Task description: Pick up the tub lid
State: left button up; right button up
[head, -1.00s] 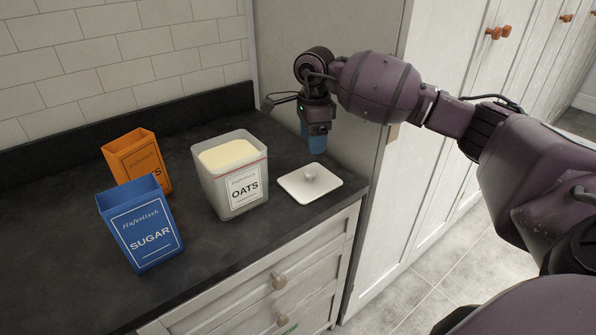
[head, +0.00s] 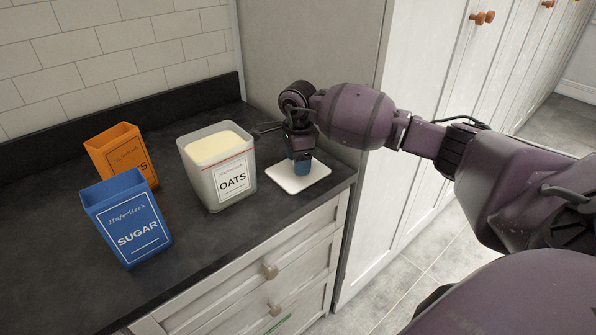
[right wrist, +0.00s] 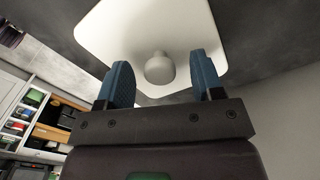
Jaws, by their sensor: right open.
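The white tub lid (head: 312,182) lies flat on the dark counter, right of the oats tub. In the right wrist view the lid (right wrist: 112,35) shows its round knob (right wrist: 159,68) near the two blue fingertips. My right gripper (head: 301,168) is open and points down over the lid. In the right wrist view the gripper (right wrist: 165,78) has one finger on each side of the knob, apart from it. In the head view the gripper hides the knob. The clear oats tub (head: 209,184) stands uncovered with pale contents. My left gripper is not in view.
A blue sugar box (head: 128,218) and an orange box (head: 120,151) stand open on the counter (head: 60,240) at the left. A tall cabinet side (head: 310,45) rises behind my right gripper. The counter's front edge is close to the lid.

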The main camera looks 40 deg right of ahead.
jog(key=shift+f, duration=0.5)
jog(key=shift+c, duration=0.4)
jog(key=shift+r, duration=0.1)
jog(key=c, duration=0.9)
